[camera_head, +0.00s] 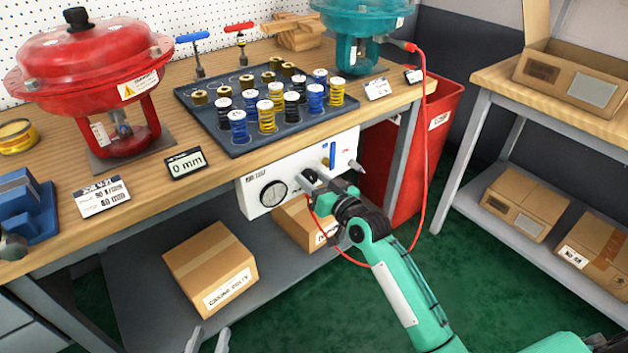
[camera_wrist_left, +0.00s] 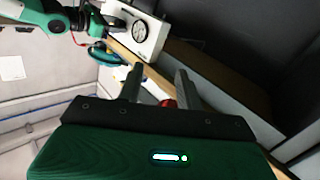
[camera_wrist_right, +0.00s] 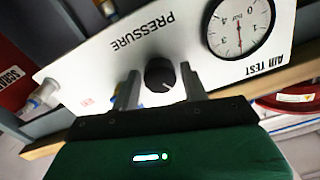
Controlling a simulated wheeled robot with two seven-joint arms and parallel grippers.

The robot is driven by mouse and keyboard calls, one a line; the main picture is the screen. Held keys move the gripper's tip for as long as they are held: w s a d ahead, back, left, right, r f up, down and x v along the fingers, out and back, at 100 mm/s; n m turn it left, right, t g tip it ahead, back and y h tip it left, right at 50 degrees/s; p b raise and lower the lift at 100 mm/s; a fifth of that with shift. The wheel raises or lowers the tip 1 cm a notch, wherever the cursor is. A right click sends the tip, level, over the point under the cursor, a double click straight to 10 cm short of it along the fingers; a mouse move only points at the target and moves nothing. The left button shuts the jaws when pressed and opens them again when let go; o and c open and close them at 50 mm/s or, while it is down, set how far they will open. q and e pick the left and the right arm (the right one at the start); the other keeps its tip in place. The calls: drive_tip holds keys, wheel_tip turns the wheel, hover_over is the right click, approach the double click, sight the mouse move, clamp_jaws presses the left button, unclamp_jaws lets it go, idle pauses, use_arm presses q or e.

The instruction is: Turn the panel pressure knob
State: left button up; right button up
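The black pressure knob (camera_wrist_right: 159,73) is on the white panel (camera_wrist_right: 100,60), below the upside-down word PRESSURE in the right wrist view. My right gripper (camera_wrist_right: 160,82) is open, with one finger on each side of the knob and a small visible gap to each; contact is not clear. The round gauge (camera_wrist_right: 239,27) on the same panel shows a needle; in the head view the gauge (camera_head: 273,193) is left of my right gripper (camera_head: 312,188). My left gripper (camera_head: 208,342) is open and empty, low in front of the bench; its fingers also show in the left wrist view (camera_wrist_left: 158,85).
The panel hangs under the bench edge, below a dark tray (camera_head: 240,150) of springs. A red hose (camera_head: 425,130) loops down near my right arm. A cardboard box (camera_head: 210,265) is on the lower shelf. A red bin (camera_head: 435,120) stands right of the panel.

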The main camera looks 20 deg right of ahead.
drive_tip(key=c, duration=0.7)
use_arm(q)
wheel_tip(320, 180, down, 4)
drive_tip(key=s+g+p, duration=0.1)
drive_tip(key=s+g, duration=0.2)
use_arm(e)
drive_tip(key=shift+r+m, duration=0.1)
drive_tip(key=shift+m, duration=0.4)
drive_tip(key=m+p, duration=0.3)
drive_tip(key=p, duration=0.1)
drive_tip(key=m+p, duration=0.3)
drive_tip(key=m, duration=0.3)
use_arm(q)
drive_tip(key=s+a+f+g+y, duration=0.1)
drive_tip(key=s+a+g+y, duration=0.1)
drive_tip(key=a, duration=0.4)
drive_tip(key=s+a+f+g+y+p, duration=0.1)
drive_tip(key=s+a+g+y, duration=0.2)
drive_tip(key=g, duration=0.4)
drive_tip(key=shift+a+y, duration=0.5)
drive_tip(key=shift+a, duration=0.9)
use_arm(e)
drive_tip(key=shift+m, duration=2.4)
use_arm(q)
drive_tip(key=shift+f+g, duration=0.2)
drive_tip(key=shift+g, duration=0.1)
